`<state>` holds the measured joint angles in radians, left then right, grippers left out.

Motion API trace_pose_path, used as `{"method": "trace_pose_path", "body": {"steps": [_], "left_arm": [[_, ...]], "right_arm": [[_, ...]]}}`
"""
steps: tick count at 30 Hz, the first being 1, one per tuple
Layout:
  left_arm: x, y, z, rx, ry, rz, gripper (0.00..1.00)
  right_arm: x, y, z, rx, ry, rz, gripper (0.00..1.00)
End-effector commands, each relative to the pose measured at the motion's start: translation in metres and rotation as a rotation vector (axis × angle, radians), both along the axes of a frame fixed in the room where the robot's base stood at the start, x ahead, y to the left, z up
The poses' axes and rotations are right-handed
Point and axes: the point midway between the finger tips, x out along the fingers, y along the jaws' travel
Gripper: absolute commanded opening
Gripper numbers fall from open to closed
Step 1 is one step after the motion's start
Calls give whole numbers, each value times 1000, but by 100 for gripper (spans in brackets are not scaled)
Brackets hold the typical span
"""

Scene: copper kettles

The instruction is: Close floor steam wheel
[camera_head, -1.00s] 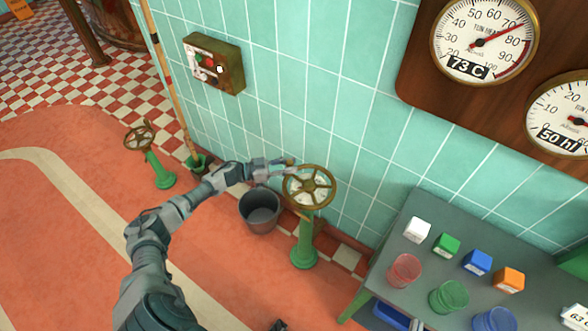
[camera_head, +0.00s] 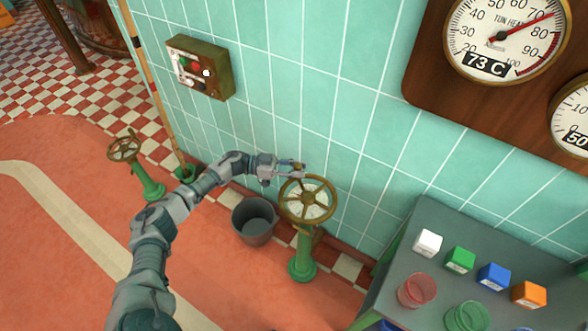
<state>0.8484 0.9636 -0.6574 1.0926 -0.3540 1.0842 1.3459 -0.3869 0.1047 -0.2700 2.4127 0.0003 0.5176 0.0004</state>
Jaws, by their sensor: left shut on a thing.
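A brass-coloured wheel (camera_head: 331,207) with spokes sits on a green floor pedestal (camera_head: 302,258) close to the tiled wall. My left gripper (camera_head: 296,171) is at the far rim of this wheel, on the wall side, and is shut on the rim. The fingertips partly hide the rim there. A second, smaller wheel (camera_head: 124,148) on a green pedestal (camera_head: 149,184) stands farther left, apart from my arm. My right gripper does not show.
A grey bucket (camera_head: 254,221) stands just left of the near pedestal, below my left forearm. A grey table (camera_head: 400,262) with coloured blocks and cups is at the right. A button box (camera_head: 200,66) and a round gauge (camera_head: 507,38) are on the wall. Red floor lies open at left.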

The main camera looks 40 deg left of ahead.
Motion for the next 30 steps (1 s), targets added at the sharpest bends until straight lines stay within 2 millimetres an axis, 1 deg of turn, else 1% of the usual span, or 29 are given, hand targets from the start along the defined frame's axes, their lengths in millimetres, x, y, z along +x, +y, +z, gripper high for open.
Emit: {"method": "trace_pose_path", "body": {"steps": [1,16,17,18,19,20,27,30], "left_arm": [[1,-2,-4,2,5,1,0],[2,-1,-2,-2,2,4,0],[2,-1,-2,-2,1,4,34],[2,-1,-2,-2,1,4,44],[2,-1,-2,-2,1,4,51],[2,-1,-2,-3,1,3,53],[1,-1,0,-3,-2,1,53],[-1,3,0,-2,-1,2,53]], "right_arm": [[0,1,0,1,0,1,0],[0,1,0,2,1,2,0],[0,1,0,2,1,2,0],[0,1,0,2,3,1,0],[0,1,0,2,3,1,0],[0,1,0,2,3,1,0],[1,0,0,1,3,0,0],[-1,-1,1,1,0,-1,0]]}}
